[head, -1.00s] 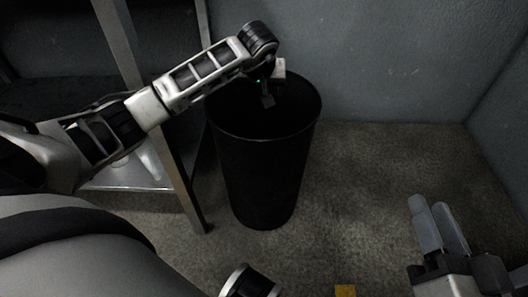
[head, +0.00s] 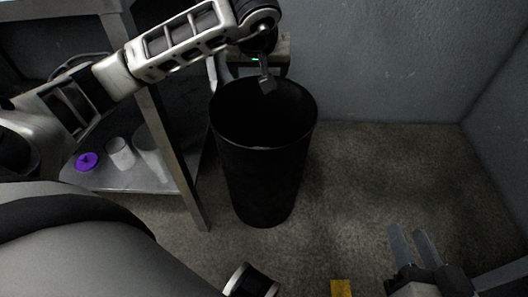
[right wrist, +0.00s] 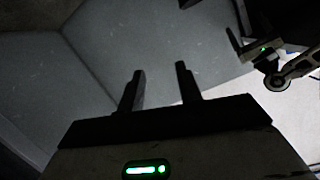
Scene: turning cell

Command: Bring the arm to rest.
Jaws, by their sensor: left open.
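My left gripper (head: 267,80) hangs from my left arm above the rim of a black bin (head: 262,175), near its back edge. It is open; only part of its fingers shows, and I see nothing held in it. My right gripper (head: 407,231) is at the lower right of the head view, above the floor and apart from the bin. In the right wrist view its two fingers (right wrist: 159,72) stand apart with nothing between them.
A metal rack (head: 178,165) stands left of the bin. Its lower shelf holds a purple object (head: 87,161), a white cup (head: 120,153) and a clear glass-like vessel (head: 152,158). Grey walls close the back and right. The carpet (head: 350,190) right of the bin is clear. A yellow patch (head: 341,288) lies in front.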

